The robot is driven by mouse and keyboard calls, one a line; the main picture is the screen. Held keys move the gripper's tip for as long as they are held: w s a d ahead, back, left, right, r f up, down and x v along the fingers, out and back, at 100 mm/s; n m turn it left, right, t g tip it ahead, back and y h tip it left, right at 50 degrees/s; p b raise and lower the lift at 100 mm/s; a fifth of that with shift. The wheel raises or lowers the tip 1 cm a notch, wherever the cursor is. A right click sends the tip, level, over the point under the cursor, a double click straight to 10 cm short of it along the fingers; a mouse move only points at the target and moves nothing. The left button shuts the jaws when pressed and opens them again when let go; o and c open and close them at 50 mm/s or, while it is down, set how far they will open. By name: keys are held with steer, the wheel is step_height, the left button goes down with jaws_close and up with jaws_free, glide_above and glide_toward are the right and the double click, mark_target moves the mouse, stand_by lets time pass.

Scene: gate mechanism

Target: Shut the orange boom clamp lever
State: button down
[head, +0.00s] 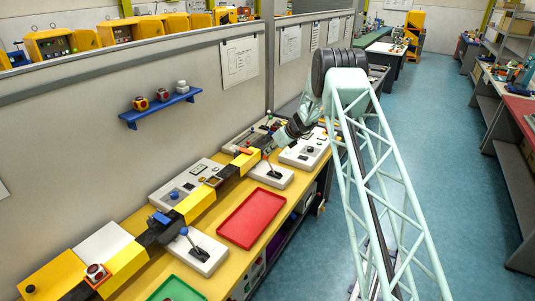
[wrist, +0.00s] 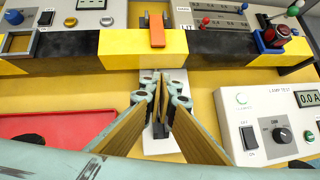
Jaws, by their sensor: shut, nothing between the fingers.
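The orange boom clamp lever (wrist: 157,30) shows in the wrist view on a yellow section of the yellow-and-black boom (wrist: 215,46). It points toward me, with a dark bracket at its far end. Whether it lies flat on the boom or stands off it I cannot tell. In the head view the lever (head: 243,151) is small, near the boom's far end. My gripper (wrist: 161,86) is shut and empty, its fingertips on the near side of the boom, a little short of the lever. In the head view my gripper (head: 269,150) is close to the boom and partly hard to make out.
A white base (wrist: 160,145) lies below my fingers. A lamp test panel (wrist: 275,122) stands to the right in the wrist view. A red tray (head: 252,218) and a blue-knobbed lever box (head: 200,252) lie nearer along the yellow bench. A wall panel runs behind.

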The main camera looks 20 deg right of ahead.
steer(key=s+r, duration=0.3)
steer(key=r, duration=0.8)
steer(key=shift+d+r+b, duration=0.25)
steer(key=shift+r+b, duration=0.15)
steer(key=shift+s, duration=0.1)
stand_by(0.3)
steer(key=s+a+r+n+g+b, duration=0.15)
steer(key=s+a+r+n, duration=0.25)
steer(key=s+r, duration=0.45)
steer(key=s+a+r+n+b, duration=0.2)
steer(key=s+a+r+n, duration=0.25)
steer(key=s+r, duration=0.4)
steer(key=s+a+r+n+b, duration=0.2)
steer(key=s+a+r+n, duration=0.15)
steer(key=s, duration=0.65)
steer(key=s+a+r+n+b, duration=0.1)
steer(key=s+a+r+n, duration=0.3)
steer(key=s, duration=0.7)
steer(key=s+d+r+n+g+h+b, duration=0.15)
steer(key=s+n+b, duration=0.4)
steer(key=s, duration=1.95)
steer(key=s+d+f+n+h, duration=0.1)
steer(key=s+f+n, duration=0.3)
steer(key=s, duration=0.7)
steer(key=s+d+f+n+h+b, duration=0.1)
steer(key=s+f+n, duration=0.3)
steer(key=s, duration=0.7)
steer(key=shift+d+h+b, duration=0.3)
steer(key=shift+d+h, duration=0.05)
steer(key=shift+d, duration=0.05)
